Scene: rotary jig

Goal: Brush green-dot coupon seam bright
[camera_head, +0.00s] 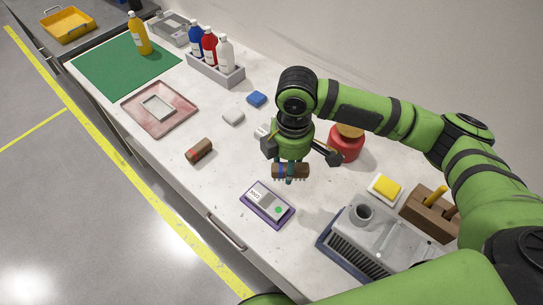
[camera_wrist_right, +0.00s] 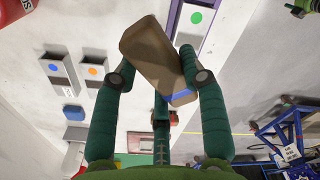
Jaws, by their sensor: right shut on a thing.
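The green-dot coupon (camera_head: 263,199) is a grey-white labelled plate in a purple-edged holder (camera_head: 247,212) on the bench in the head view. Its green dot also shows at the top of the right wrist view (camera_wrist_right: 196,17). My right gripper (camera_head: 291,173) is shut on a brown brush block with a blue band (camera_head: 301,171). The block also shows between the fingers in the wrist view (camera_wrist_right: 150,50). It is above and behind the coupon, apparently apart from it. The seam's brightness is too small to tell. My left gripper is not in view.
A brown block with a red mark (camera_head: 199,151) lies left of the coupon. A grey vented machine (camera_head: 372,238) stands right of it. A yellow sponge (camera_head: 387,188), red container (camera_head: 346,145), pink tray (camera_head: 135,112) and bottle rack (camera_head: 215,72) are also on the bench.

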